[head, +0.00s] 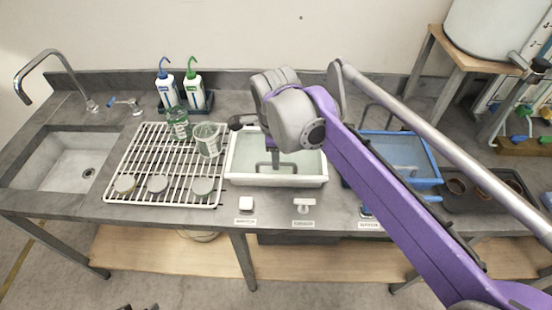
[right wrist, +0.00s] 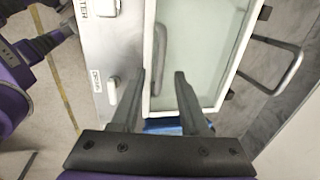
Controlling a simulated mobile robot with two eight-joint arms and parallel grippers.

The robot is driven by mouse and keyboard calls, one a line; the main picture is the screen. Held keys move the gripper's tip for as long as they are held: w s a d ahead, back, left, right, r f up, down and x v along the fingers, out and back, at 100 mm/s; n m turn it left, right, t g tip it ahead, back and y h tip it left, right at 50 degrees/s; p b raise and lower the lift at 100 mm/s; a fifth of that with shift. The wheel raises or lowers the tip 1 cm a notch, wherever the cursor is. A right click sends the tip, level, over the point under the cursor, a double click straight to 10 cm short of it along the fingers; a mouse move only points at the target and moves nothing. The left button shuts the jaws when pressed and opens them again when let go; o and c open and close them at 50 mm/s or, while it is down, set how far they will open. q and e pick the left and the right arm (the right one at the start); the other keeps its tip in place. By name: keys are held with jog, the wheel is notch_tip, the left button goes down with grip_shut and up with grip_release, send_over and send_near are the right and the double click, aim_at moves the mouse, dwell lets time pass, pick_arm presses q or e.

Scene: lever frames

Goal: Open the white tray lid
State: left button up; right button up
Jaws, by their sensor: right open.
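The white tray (head: 240,180) sits on the grey bench in the middle of the head view. A pale greenish surface shows inside its rim; I cannot tell whether this is a lid or the tray's floor. In the right wrist view the tray (right wrist: 157,45) fills the upper middle. My right gripper (right wrist: 158,74) is open and empty, its fingers on either side of the tray's near rim in that view; contact cannot be told. My right arm hides part of the tray in the head view. My left gripper (head: 138,307) barely shows at the bottom edge, its dark tips apart.
A white wire rack (head: 150,152) with jars and round pieces stands left of the tray. A blue tray (head: 425,172) is to the right, partly behind my arm. White knobs (head: 246,203) (head: 304,205) with labels line the front edge. Squeeze bottles (head: 194,92) stand at the back.

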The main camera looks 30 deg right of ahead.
jog(key=shift+w+d+f, duration=0.1)
jog(key=shift+w+f, duration=0.1)
jog(key=shift+f, duration=0.95)
grip_shut()
dwell(0.6)
